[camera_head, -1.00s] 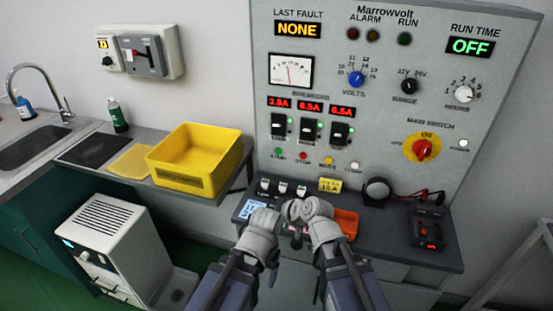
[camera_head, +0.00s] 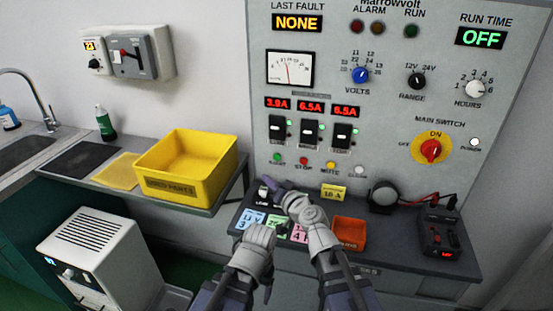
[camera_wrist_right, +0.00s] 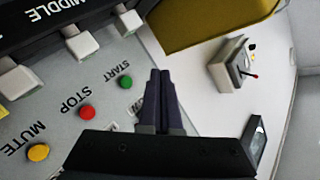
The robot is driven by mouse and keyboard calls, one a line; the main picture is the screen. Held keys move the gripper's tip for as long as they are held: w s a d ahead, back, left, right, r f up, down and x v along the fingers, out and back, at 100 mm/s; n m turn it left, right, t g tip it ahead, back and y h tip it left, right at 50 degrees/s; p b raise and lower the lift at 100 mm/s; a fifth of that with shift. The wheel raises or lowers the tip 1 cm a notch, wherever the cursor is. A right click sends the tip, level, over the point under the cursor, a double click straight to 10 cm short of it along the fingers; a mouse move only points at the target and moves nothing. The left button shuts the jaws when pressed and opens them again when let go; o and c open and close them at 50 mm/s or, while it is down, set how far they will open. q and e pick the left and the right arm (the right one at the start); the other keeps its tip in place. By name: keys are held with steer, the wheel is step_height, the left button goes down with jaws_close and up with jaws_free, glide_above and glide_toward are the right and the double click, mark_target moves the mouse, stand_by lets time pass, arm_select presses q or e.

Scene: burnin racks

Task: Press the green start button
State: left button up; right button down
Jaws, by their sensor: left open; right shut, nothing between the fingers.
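The green start button (camera_head: 278,158) is the leftmost of a row of small buttons low on the grey control panel. It also shows in the right wrist view (camera_wrist_right: 125,81), beside the word START. My right gripper (camera_head: 269,185) is shut and empty, a little below the start button. In the right wrist view its closed dark fingertips (camera_wrist_right: 160,75) are to the right of the button, with a visible gap in the picture. My left gripper (camera_head: 267,292) is open and lower, in front of the bench; its fingers are small and partly hidden.
The red stop button (camera_head: 304,160) and yellow mute button (camera_head: 331,165) sit right of start. Breaker switches (camera_head: 309,132) are above. A yellow bin (camera_head: 187,188) stands on the left shelf. An orange tray (camera_head: 349,245) and cards lie on the bench.

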mark_target(277, 157)
steer(key=shift+w, duration=0.15)
steer(key=shift+w+d, duration=0.35)
steer(key=shift+w, duration=1)
steer(key=shift+w+d, duration=0.4)
steer(key=shift+w, duration=0.95)
steer(key=shift+w+d, duration=0.35)
steer(key=shift+w, duration=1)
steer(key=shift+w, duration=0.1)
steer(key=shift+w+d, duration=0.1)
steer(key=shift+w, duration=0.2)
steer(key=shift+w+d, duration=0.15)
steer(key=shift+w, duration=0.3)
steer(key=shift+s, duration=0.1)
steer(key=shift+s+a, duration=0.2)
steer(key=shift+s, duration=0.55)
steer(key=shift+s, duration=0.1)
